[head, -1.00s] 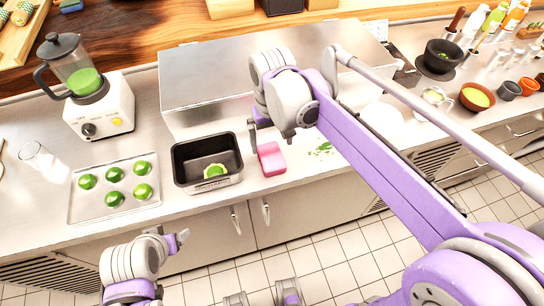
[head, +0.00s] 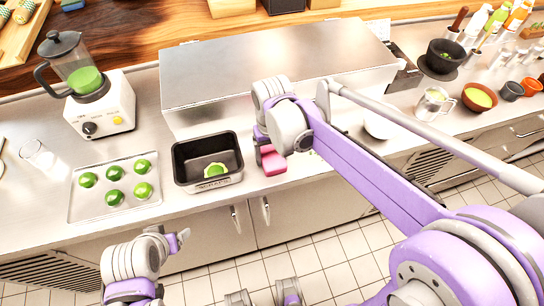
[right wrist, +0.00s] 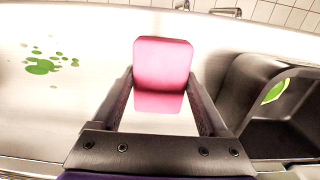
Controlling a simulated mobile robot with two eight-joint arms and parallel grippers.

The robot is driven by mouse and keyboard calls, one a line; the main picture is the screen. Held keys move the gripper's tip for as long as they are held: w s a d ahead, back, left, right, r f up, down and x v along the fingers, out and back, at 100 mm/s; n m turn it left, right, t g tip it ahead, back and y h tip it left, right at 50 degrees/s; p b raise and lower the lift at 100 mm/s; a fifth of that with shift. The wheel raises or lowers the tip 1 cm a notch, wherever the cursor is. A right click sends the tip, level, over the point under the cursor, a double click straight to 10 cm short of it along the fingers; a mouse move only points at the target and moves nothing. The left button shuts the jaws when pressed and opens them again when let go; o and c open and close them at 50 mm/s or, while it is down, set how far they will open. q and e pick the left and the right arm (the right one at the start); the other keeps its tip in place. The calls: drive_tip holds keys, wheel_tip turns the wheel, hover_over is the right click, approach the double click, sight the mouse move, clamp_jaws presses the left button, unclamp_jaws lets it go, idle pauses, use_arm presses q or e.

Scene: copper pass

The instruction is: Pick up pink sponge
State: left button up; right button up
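The pink sponge (head: 274,164) lies on the steel counter, just right of the black bin, partly hidden by my right gripper (head: 264,150) in the head view. In the right wrist view the sponge (right wrist: 162,68) shows between the two fingers of my right gripper (right wrist: 161,92). The fingers are open, one on each side of the sponge, with a small gap or light contact that I cannot tell apart. My left gripper (head: 180,238) is at the lower left, in front of the counter and away from the sponge; its finger opening is not clear.
The black bin (head: 206,139) with a green piece inside stands close left of the sponge. A tray (head: 76,204) of several green rounds and a blender (head: 88,88) are farther left. A large steel box (head: 250,70) stands behind. Green bits (right wrist: 44,66) lie on the counter.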

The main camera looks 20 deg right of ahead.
sight(272, 154)
drive_tip(key=c, duration=0.7)
drive_tip(key=shift+r, duration=0.1)
wheel_tip(272, 154, up, 10)
drive_tip(key=shift+f+p, duration=0.1)
drive_tip(key=shift+p, duration=0.25)
drive_tip(key=o, duration=0.8)
drive_tip(key=c, duration=0.6)
drive_tip(key=shift+c, duration=0.2)
